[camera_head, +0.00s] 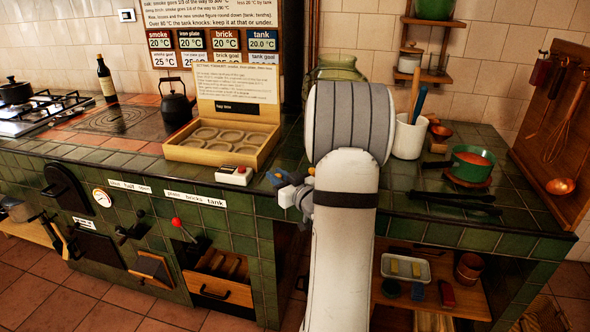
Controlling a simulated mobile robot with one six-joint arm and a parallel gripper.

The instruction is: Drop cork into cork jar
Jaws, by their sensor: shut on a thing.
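My gripper (284,186) shows only in part at the left of my arm, above the front edge of the green tiled counter. Blue-grey and white parts of it stick out to the left. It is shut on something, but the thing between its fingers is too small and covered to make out. I cannot pick out a cork in this view. No jar can be told for sure as the cork jar. A greenish rounded vessel (340,63) stands at the back, partly hidden behind my arm.
A black kettle (174,112) and bottle (106,80) stand further left. Right are a white utensil crock (408,137) and green pan (468,170).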

